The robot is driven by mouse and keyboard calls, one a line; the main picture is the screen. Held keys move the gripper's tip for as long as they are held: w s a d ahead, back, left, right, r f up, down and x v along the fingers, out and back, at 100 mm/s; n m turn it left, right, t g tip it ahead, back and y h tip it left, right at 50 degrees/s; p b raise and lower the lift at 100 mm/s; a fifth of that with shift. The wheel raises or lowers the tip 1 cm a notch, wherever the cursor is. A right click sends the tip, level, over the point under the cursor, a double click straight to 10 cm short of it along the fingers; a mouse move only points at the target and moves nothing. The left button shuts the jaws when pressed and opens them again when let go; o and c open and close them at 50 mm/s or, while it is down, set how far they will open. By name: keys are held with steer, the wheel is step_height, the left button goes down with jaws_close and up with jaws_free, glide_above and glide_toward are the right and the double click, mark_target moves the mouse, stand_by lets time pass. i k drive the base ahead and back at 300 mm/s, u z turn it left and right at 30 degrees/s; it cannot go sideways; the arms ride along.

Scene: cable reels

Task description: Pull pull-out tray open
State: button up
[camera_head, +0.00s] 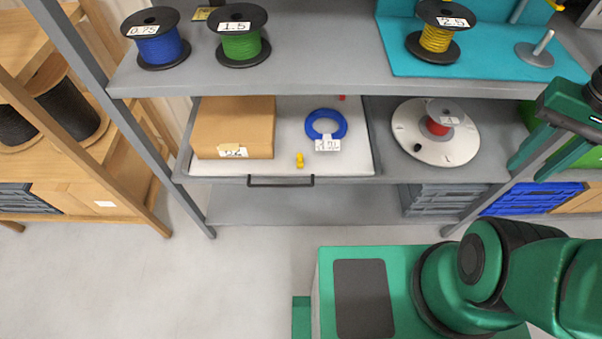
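The pull-out tray (340,160) is a pale, shallow tray in the middle level of the grey shelf. A dark bar handle (281,182) runs along its front. The tray's front edge looks about level with the shelf front beside it. On it are a cardboard box (235,125), a blue cable ring (326,124) with a white tag, and a small yellow piece (300,160). My gripper (524,174) is at the right edge of the view, well right of the handle. Its two green fingers are apart with nothing seen between them.
A white round turntable (437,148) with a small red reel stands right of the tray. Blue (160,45), green (240,42) and yellow (436,38) reels stand on the upper shelf. A wooden rack (90,205) is at left. The floor (230,275) before the tray is clear.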

mark_target(355, 157)
steer(key=k, duration=1)
steer(key=u, duration=0.65)
steer(key=i, duration=1)
steer(key=z, duration=0.05)
